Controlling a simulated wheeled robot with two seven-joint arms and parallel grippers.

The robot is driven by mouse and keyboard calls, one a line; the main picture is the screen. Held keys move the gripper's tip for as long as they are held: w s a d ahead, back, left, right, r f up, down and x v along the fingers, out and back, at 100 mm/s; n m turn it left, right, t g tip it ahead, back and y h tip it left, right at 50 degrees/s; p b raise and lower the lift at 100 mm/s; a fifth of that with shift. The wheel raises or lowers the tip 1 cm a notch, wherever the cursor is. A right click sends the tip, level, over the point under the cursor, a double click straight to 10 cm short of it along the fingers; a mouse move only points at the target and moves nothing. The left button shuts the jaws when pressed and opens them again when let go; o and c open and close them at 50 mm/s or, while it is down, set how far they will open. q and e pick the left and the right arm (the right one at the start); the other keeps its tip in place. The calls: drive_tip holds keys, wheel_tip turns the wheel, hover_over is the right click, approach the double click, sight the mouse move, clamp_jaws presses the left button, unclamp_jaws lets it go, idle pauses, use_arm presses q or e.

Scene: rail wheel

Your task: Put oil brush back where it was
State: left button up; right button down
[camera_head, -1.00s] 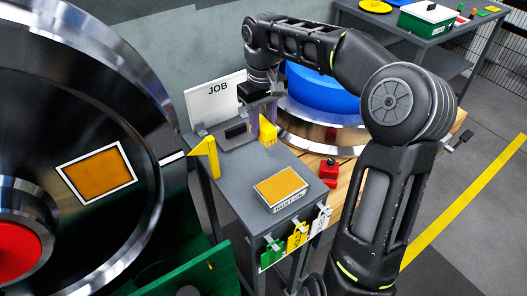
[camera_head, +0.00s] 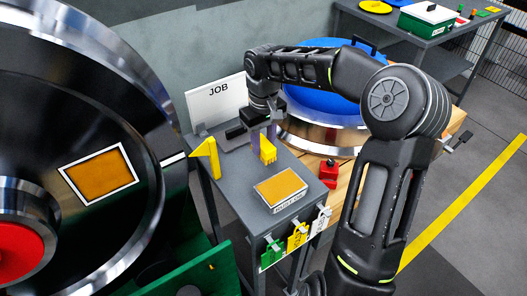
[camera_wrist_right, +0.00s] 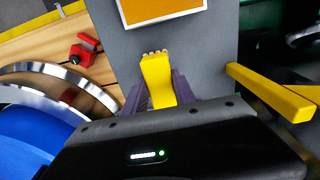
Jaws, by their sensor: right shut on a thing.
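The oil brush is a yellow block-shaped brush (camera_head: 267,151) with pale bristles. It is in the air over, or resting on, the back part of the grey table (camera_head: 234,168); I cannot tell if it touches. My right gripper (camera_head: 263,136) is shut on it with purple fingers. In the right wrist view the brush (camera_wrist_right: 157,80) sits between the two fingers (camera_wrist_right: 157,92), bristles pointing away from the palm. A small black block (camera_head: 235,131) lies on the tabletop just left of the gripper. My left gripper is not in view.
A yellow angled post (camera_head: 207,157) stands at the table's left edge. An orange-topped pad (camera_head: 281,187) lies at the front. A white JOB board (camera_head: 217,101) stands behind. Coloured tags (camera_head: 297,238) hang from the front edge. A blue-and-steel wheel (camera_head: 315,105) is close on the right.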

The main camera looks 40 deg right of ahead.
sight(263, 152)
wheel_tip(263, 152, down, 4)
drive_tip(key=shift+r, duration=0.2)
drive_tip(key=c, duration=0.9)
unclamp_jaws()
drive_tip(key=shift+r, duration=0.15)
wheel_tip(263, 152, up, 12)
drive_tip(key=shift+f, duration=0.1)
